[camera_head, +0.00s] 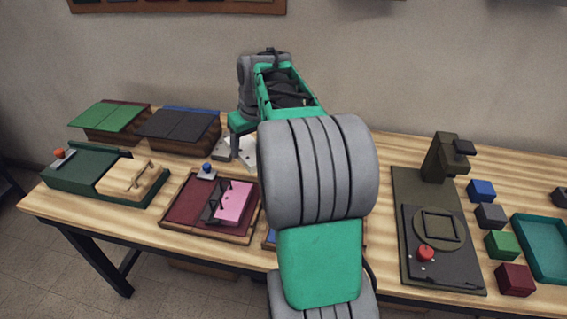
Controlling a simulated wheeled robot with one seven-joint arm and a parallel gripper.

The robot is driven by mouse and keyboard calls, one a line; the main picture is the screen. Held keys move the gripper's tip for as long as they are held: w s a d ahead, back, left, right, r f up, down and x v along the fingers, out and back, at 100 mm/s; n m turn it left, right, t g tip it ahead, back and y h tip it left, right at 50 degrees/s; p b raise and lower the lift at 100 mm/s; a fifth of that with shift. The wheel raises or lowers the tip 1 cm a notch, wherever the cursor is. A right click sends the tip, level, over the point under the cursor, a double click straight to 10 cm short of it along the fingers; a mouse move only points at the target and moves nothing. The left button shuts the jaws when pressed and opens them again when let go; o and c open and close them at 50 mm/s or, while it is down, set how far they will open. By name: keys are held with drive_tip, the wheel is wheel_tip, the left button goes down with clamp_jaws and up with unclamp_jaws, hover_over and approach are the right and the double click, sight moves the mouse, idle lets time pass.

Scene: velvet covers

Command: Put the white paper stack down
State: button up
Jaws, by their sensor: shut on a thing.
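My arm reaches across the middle of the view, and my gripper (232,143) points down behind the red tray. The jaws are shut on the white paper stack (246,152), a small pale piece low over the table's back part. Dark finger parts and my arm hide some of it. I cannot tell whether its underside touches the tabletop.
The wooden table (185,228) holds a green tray (75,172) with a wooden block, a red tray (188,196) with a pink block, and two covered boxes (107,117) (180,125). A dark press (440,235), coloured cubes (491,215) and a teal tray (545,245) stand right.

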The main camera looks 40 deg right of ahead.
drive_tip(key=s+d+f+b, duration=0.1)
drive_tip(key=s+d+f, duration=0.1)
drive_tip(key=d, duration=0.6)
drive_tip(key=s+d+f+b, duration=0.1)
drive_tip(key=s+d+f, duration=0.15)
drive_tip(key=d, duration=0.65)
drive_tip(key=shift+m, duration=0.3)
drive_tip(key=w+d+f+p, duration=0.1)
drive_tip(key=w+f, duration=0.2)
drive_tip(key=w, duration=0.1)
drive_tip(key=w+d+f+p, duration=0.1)
drive_tip(key=w+f, duration=0.2)
drive_tip(key=w, duration=0.1)
drive_tip(key=w+d+f+p, duration=0.1)
drive_tip(key=w+f, duration=0.2)
drive_tip(key=w, duration=0.2)
drive_tip(key=shift+d+f, duration=0.1)
drive_tip(key=shift+f, duration=0.2)
drive_tip(key=shift+s+f, duration=0.1)
drive_tip(key=shift+f, duration=1.35)
drive_tip(key=shift+f, duration=0.2)
drive_tip(key=o, duration=1.8)
drive_tip(key=shift+r, duration=0.1)
